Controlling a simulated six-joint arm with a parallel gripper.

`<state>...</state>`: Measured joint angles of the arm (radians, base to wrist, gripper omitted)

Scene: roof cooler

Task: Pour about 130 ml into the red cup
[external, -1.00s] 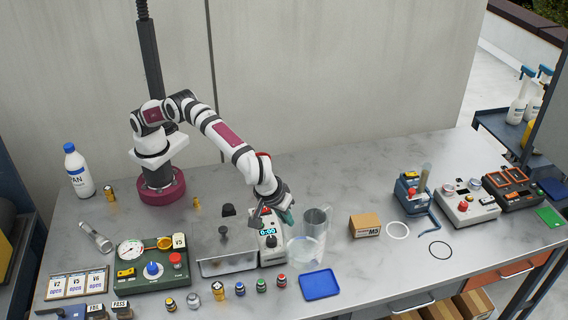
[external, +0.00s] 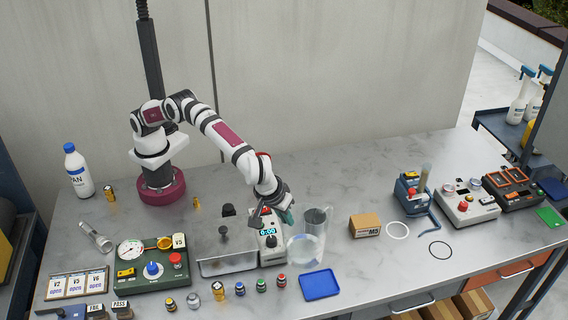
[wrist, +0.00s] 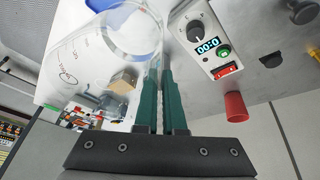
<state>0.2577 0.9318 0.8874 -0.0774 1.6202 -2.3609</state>
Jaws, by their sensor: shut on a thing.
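My gripper (external: 290,216) is low over the bench, beside a clear round vessel (external: 305,249). In the wrist view its green fingers (wrist: 160,75) are close together, shut on the near side of the clear vessel (wrist: 128,38). The exact contact is hard to see through the transparent wall. A red cup (wrist: 237,107) shows in the wrist view, beyond the white device. I cannot make the cup out in the external view, where my arm covers that area.
The white device (external: 269,240) reading 0:00 stands close to the left of the vessel. A blue tray (external: 320,284) lies in front, and a cardboard box (external: 365,225) is to the right. Small knobs line the front edge. The bench behind the box is clear.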

